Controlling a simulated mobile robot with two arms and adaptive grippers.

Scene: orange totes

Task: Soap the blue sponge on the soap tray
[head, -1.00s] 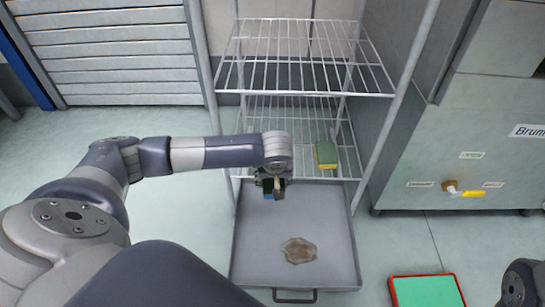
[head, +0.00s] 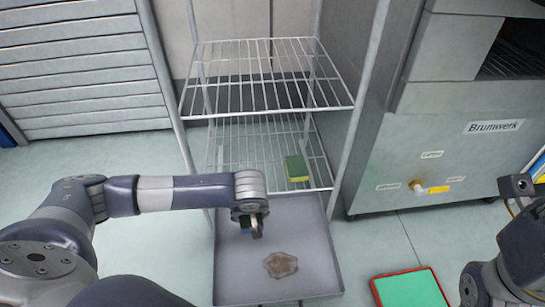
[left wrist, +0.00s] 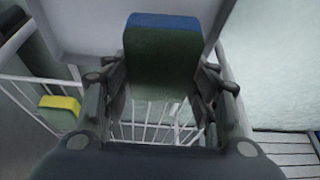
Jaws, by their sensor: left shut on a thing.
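The blue sponge (left wrist: 162,60), with a dark green face and a blue edge, is held between the fingers of my left gripper (left wrist: 160,95). In the head view my left gripper (head: 252,228) hangs over the back part of the grey soap tray (head: 322,240), and only a bit of the blue sponge (head: 245,224) shows there. A brownish puddle of soap (head: 281,265) lies on the tray, in front of and to the right of the gripper. My right arm shows at the right edge, but its fingers are not clearly visible.
A wire rack (head: 265,75) stands behind and above the tray. A green and yellow sponge (head: 296,168) lies on its lower shelf. A green board with a red rim (head: 410,290) lies at the front right. A steel machine (head: 450,150) stands on the right.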

